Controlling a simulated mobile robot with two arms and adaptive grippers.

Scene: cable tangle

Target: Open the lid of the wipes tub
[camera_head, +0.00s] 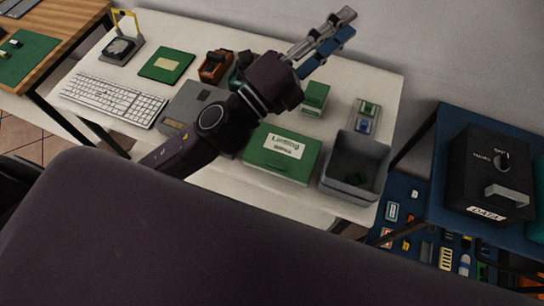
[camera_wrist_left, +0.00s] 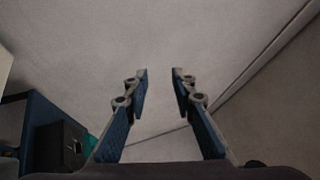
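I cannot pick out the wipes tub or its lid for certain. A teal rounded thing (camera_head: 237,78) shows partly behind my left wrist on the white table; most of it is hidden. My left gripper (camera_head: 335,30) is raised over the far side of the table, its fingers pointing up and right. In the left wrist view the left gripper (camera_wrist_left: 158,73) has its two fingers apart with nothing between them, facing a plain pale surface. My right gripper is not in view.
The white table (camera_head: 225,180) holds a keyboard (camera_head: 115,100), a grey box (camera_head: 190,105), a labelled green box (camera_head: 283,165), a small green box (camera_head: 315,97) and a grey bin (camera_head: 350,190). A black box (camera_head: 480,175) stands on a blue table (camera_head: 440,150) at right.

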